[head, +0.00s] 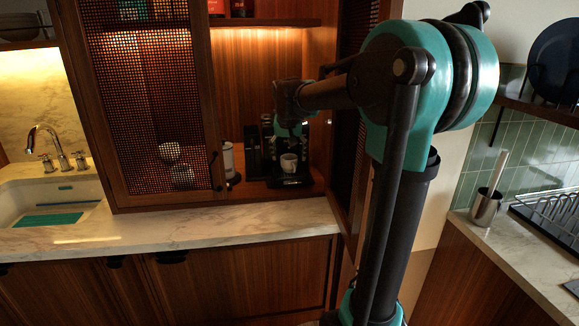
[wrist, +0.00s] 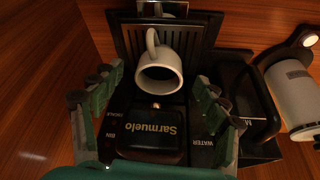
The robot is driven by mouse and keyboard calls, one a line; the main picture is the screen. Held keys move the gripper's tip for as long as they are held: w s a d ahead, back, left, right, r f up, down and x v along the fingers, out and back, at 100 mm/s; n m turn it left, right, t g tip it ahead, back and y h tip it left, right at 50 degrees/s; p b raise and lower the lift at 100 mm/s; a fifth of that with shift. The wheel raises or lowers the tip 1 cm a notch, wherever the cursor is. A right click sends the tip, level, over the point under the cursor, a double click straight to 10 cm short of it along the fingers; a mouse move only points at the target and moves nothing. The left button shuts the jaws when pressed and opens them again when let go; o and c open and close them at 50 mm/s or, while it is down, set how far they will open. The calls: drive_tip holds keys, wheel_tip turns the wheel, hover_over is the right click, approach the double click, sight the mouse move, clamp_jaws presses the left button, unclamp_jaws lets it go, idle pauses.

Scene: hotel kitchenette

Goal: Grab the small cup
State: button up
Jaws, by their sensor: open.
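The small white cup (head: 288,163) stands on the drip tray of a black coffee machine (head: 291,182) inside the cabinet. In the wrist view the cup (wrist: 160,76) shows its open mouth and its handle, which points toward the top of the picture. My gripper (wrist: 158,80) is open and empty, with its green and grey fingers spread to either side of the cup. I see a gap between the cup and each finger. In the head view my gripper (head: 290,130) is partly hidden by the arm and hangs just above the cup.
A white canister (head: 228,160) stands left of the machine; it also shows in the wrist view (wrist: 298,98). The mesh cabinet door (head: 150,110) stands left of the opening. The cabinet's right side wall is close to my arm. The marble counter (head: 200,228) in front is clear.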

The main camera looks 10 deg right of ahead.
drive_tip(key=shift+x, duration=1.35)
drive_tip(key=shift+c, duration=0.4)
drive_tip(key=c, duration=1.3)
drive_tip(key=shift+o, duration=0.2)
drive_tip(key=shift+r, duration=0.2)
drive_tip(key=shift+s+r, duration=0.1)
drive_tip(key=shift+r, duration=0.05)
drive_tip(key=s+a, duration=0.2)
drive_tip(key=s, duration=0.6)
drive_tip(key=s+a, duration=0.1)
drive_tip(key=s, duration=0.8)
drive_tip(key=shift+s+a, duration=0.15)
drive_tip(key=shift+a, duration=0.25)
drive_tip(key=shift+s, duration=0.1)
drive_tip(key=shift+c, duration=0.2)
